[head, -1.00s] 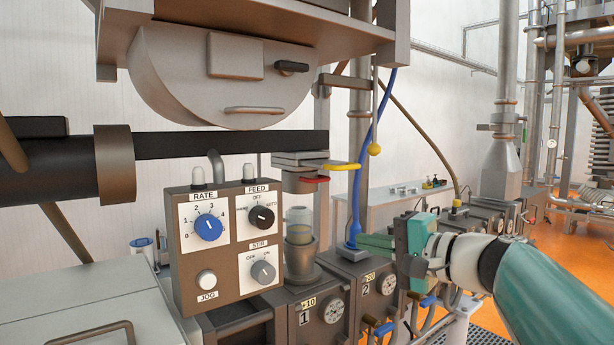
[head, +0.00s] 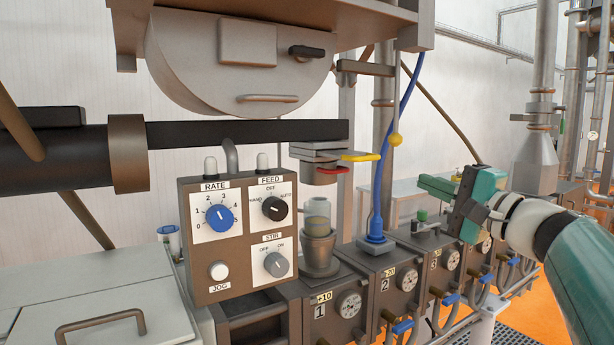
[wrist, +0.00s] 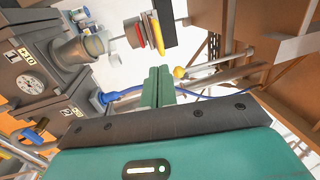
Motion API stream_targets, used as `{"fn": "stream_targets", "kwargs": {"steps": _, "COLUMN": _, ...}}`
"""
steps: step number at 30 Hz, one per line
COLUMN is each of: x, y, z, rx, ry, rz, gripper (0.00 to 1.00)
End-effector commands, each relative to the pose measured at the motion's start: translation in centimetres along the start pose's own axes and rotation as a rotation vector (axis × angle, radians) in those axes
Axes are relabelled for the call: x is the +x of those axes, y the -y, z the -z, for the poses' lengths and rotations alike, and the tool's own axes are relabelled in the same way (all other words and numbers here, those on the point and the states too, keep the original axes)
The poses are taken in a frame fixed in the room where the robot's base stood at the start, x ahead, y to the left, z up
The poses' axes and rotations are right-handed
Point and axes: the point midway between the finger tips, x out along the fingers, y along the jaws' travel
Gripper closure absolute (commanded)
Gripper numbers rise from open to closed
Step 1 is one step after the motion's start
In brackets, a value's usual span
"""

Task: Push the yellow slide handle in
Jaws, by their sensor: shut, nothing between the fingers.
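The yellow slide handle (head: 361,157) sticks out to the right of a grey slide plate, above a red ring handle (head: 333,170) and a glass-topped funnel. In the wrist view the yellow handle (wrist: 157,36) shows at the top, beyond my fingertips. My gripper (head: 421,183) is shut and empty, with its green fingers pointing left. In the head view it is to the right of the handle and a little lower, apart from it. My gripper (wrist: 158,72) also shows from behind in the wrist view, its fingers touching nothing.
A blue hose (head: 378,190) and a rod with a yellow ball (head: 395,139) hang between the handle and my gripper in the head view. A control box (head: 238,240) with knobs stands left of the funnel. Numbered barrel sections (head: 395,287) run below.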

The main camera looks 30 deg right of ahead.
Motion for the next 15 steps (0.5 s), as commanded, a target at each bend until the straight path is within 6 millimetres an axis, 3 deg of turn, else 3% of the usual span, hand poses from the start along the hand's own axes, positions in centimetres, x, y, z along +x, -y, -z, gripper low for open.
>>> {"fn": "stream_targets", "kwargs": {"steps": 15, "x": 10.1, "y": -0.2, "z": 0.2, "rx": 0.002, "ry": 0.003, "rz": -0.002, "gripper": 1.0}}
